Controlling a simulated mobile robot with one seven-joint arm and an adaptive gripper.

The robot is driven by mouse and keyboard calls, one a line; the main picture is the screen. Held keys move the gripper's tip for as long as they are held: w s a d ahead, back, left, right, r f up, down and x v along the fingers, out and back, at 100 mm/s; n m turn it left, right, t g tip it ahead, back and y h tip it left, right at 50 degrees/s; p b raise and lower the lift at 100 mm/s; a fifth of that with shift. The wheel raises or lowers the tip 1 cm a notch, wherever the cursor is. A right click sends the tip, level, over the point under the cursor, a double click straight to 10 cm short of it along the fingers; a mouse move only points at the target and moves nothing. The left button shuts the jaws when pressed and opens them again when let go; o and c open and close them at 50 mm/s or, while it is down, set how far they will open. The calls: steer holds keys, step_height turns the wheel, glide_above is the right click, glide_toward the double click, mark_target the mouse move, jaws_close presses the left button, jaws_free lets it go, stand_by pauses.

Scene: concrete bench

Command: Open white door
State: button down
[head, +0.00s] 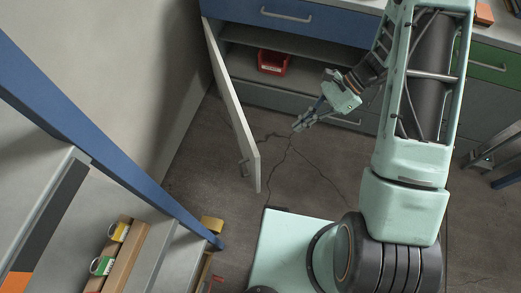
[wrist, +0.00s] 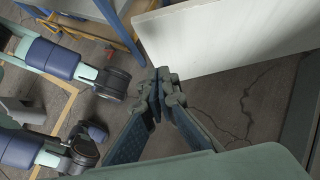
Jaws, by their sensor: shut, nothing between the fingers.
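The white door (head: 232,108) stands swung wide open from the bench cabinet, hinged at its left side, with its free edge pointing toward me. A small handle (head: 243,168) shows near its free end. In the wrist view the door's pale panel (wrist: 225,35) fills the upper right. My gripper (head: 296,127) is to the right of the door, on its inner side, in front of the open cabinet. It is shut and empty and does not appear to touch the door. Its closed fingers (wrist: 163,86) show below and left of the panel in the wrist view.
A red bin (head: 272,62) sits inside the open cabinet. A blue drawer (head: 285,15) is above it and a green drawer (head: 490,62) is to the right. A blue-framed shelf (head: 110,150) with boxes stands at left. Cracked floor (head: 300,175) between door and arm is clear.

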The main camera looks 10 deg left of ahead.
steer(key=s+a+r+b+x, duration=0.1)
steer(key=r+x, duration=0.1)
steer(key=x, duration=1)
steer(key=shift+a+f+b, duration=0.3)
steer(key=shift+a+b, duration=0.05)
steer(key=shift+a, duration=0.25)
steer(key=shift+s, duration=0.2)
